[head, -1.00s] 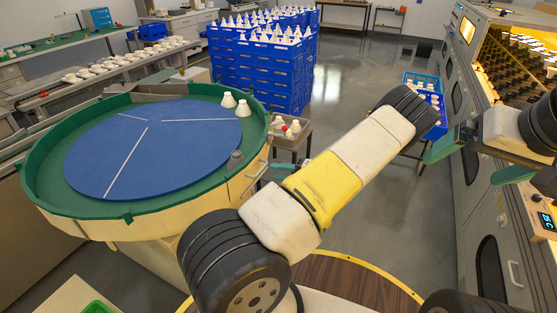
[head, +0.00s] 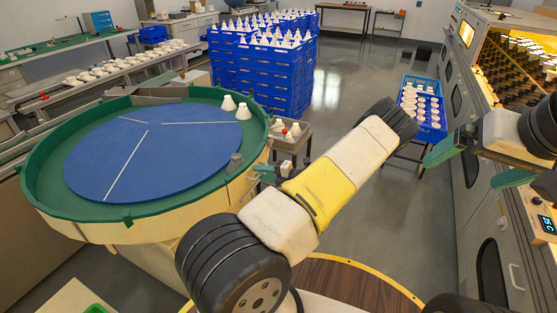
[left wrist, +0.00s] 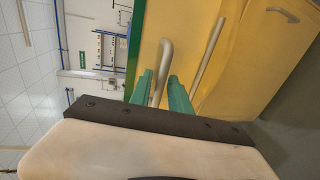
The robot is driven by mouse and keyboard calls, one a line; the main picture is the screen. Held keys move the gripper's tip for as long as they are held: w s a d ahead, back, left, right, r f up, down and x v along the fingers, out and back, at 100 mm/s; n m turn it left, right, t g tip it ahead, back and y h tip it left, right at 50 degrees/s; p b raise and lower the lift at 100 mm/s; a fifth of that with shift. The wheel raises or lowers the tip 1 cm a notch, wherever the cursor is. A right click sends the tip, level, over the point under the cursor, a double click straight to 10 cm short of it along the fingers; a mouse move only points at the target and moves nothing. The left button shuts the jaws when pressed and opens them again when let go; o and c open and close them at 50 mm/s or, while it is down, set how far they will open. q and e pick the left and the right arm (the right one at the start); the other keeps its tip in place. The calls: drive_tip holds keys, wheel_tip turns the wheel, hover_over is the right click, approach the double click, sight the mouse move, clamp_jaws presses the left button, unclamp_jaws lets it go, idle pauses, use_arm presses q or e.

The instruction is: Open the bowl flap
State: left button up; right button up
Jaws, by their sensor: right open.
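The round bowl (head: 78,228) has a green rim, a cream outer wall and a blue disc inside. On its right side, facing my arm, a handle bar (left wrist: 166,60) stands out from a yellow panel of the wall, seen close in the left wrist view. My left gripper (head: 274,172) is at that side, partly hidden in the head view. In the left wrist view its green fingertips (left wrist: 160,88) point at the wall, with the bar between them; contact is unclear. My right gripper (head: 475,162) is open and empty, far right of the bowl.
Two white bulb-like pieces (head: 243,111) stand on the bowl's right rim area. A small stand (head: 290,140) with white pieces is just behind my left gripper. Stacked blue crates (head: 265,75) stand behind; a blue crate (head: 424,105) is at right beside the oven cabinets (head: 480,200).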

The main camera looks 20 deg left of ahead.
use_arm(q)
clamp_jaws()
idle(1.2)
